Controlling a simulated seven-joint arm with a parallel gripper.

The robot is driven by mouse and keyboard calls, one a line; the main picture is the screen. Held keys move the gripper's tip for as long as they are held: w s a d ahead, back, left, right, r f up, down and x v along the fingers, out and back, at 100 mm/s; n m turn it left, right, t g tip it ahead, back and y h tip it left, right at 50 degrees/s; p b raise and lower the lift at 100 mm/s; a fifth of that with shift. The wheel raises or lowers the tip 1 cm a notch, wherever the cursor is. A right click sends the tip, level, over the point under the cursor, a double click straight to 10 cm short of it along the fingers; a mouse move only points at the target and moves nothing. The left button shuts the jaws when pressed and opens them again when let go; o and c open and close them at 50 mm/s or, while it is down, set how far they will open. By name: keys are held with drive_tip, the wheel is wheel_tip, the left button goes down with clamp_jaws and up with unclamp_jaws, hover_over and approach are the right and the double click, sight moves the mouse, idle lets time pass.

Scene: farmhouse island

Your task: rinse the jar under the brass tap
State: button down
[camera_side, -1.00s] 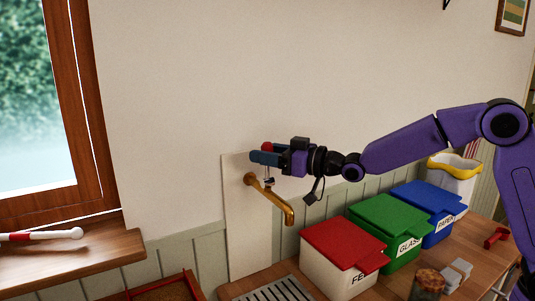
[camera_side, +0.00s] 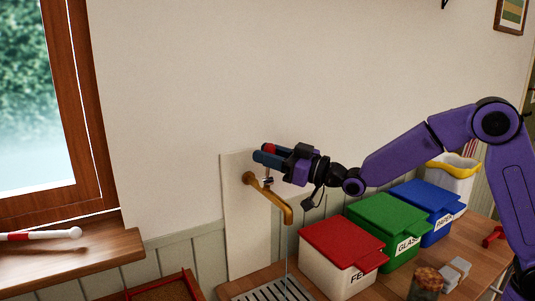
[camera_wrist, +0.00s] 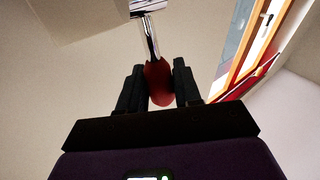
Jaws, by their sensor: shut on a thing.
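The brass tap (camera_side: 270,197) sticks out from a pale panel on the wall. A thin stream of water (camera_side: 286,262) falls from its spout towards the drain grate. My gripper (camera_side: 263,154) is above the tap, shut on the red knob (camera_side: 270,148) of the tap's lever. In the wrist view the red knob (camera_wrist: 159,84) sits between the two dark fingers, at the end of a shiny metal lever (camera_wrist: 150,38). The jar (camera_side: 427,281) stands on the counter at the lower right, apart from the water, with something brownish in or on it.
A slotted drain grate (camera_side: 268,292) lies below the spout. Red-lidded (camera_side: 338,262), green-lidded (camera_side: 385,226) and blue-lidded (camera_side: 427,204) bins stand to its right. Grey blocks (camera_side: 456,270) lie beside the jar, and a red item (camera_side: 494,237) lies further right. A red-rimmed tray (camera_side: 165,288) is at lower left.

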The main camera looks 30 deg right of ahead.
idle(0.3)
drive_tip(key=c, duration=0.9)
unclamp_jaws()
drive_tip(key=shift+s, duration=0.1)
drive_tip(key=v, duration=1.7)
drive_tip(key=shift+s+d+f, duration=0.1)
drive_tip(key=shift+d+f, duration=0.05)
